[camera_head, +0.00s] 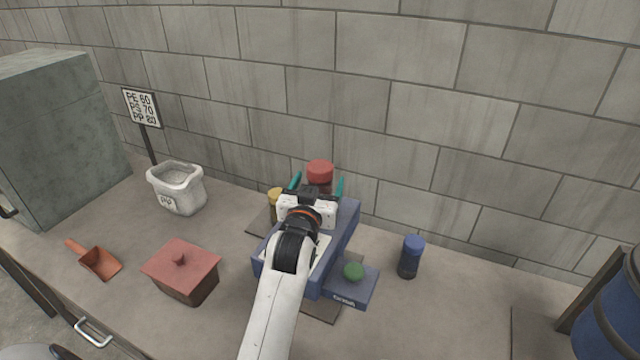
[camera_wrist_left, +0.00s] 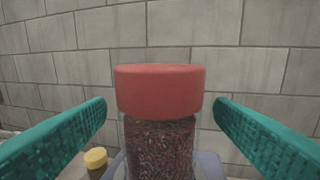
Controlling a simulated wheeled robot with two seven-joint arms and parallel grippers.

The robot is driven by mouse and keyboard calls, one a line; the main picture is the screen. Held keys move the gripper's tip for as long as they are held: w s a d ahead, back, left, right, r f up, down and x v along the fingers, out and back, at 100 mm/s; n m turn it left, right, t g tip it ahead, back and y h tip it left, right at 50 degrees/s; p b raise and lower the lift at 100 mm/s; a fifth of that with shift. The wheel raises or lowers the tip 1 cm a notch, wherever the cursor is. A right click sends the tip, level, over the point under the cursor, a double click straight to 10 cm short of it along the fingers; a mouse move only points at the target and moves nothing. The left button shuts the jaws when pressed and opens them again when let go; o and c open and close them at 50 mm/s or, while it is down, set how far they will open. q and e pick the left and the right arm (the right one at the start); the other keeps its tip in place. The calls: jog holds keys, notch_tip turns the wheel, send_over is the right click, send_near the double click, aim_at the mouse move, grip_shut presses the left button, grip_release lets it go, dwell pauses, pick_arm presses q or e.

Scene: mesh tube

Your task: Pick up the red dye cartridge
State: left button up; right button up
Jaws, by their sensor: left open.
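The red dye cartridge (camera_head: 320,172) has a red cap over a clear body filled with dark red granules. It stands upright at the back of the blue machine (camera_head: 346,232), near the wall. In the left wrist view the cartridge (camera_wrist_left: 160,92) is centred between the fingers. My left gripper (camera_head: 317,184) is open, its teal fingers on either side of the cartridge, with a gap visible on both sides in the wrist view. The gripper body hides the cartridge's lower part in the head view. My right gripper is not in view.
A yellow-capped item (camera_head: 275,196) is close on the left. A blue-capped cartridge (camera_head: 411,256) stands to the right, beyond a green knob (camera_head: 353,271). The block wall stands close behind.

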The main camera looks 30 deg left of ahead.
pick_arm(q)
jog(key=shift+x, duration=1.15)
jog(key=c, duration=1.2)
jog(key=shift+r, duration=0.1)
